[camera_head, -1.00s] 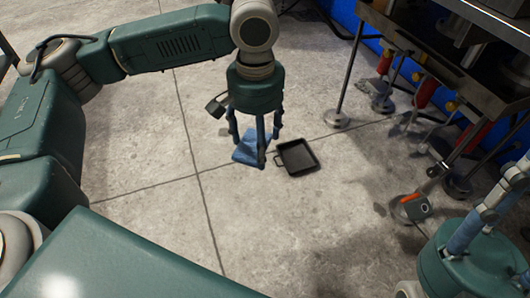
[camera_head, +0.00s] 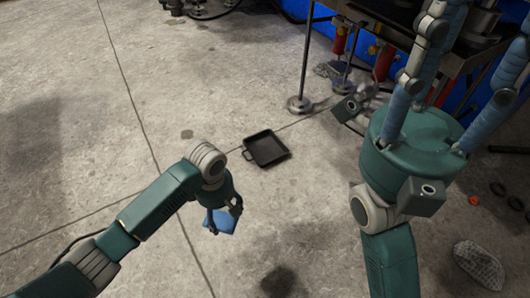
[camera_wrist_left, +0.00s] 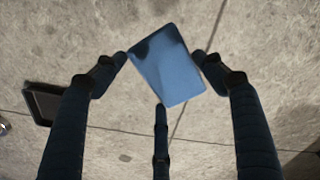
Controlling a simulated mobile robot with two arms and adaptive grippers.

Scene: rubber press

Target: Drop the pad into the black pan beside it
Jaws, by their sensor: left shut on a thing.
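The blue square pad (camera_head: 220,223) is held between the fingers of my left gripper (camera_head: 225,212), which is shut on it. In the left wrist view the pad (camera_wrist_left: 168,66) sits tilted between the fingertips, in front of the floor. The black pan (camera_head: 266,148) is a shallow square tray with a small handle, lying empty on the floor. It is above and right of the pad in the head view, and at the left edge of the left wrist view (camera_wrist_left: 43,102). My right gripper (camera_head: 445,85) is on the right with its fingers spread, empty.
A metal stand (camera_head: 302,102) and table with red parts are at the upper right. Small rings (camera_head: 497,189) and a pale mesh-like object (camera_head: 478,264) lie on the floor at the right. The concrete floor at the left is clear.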

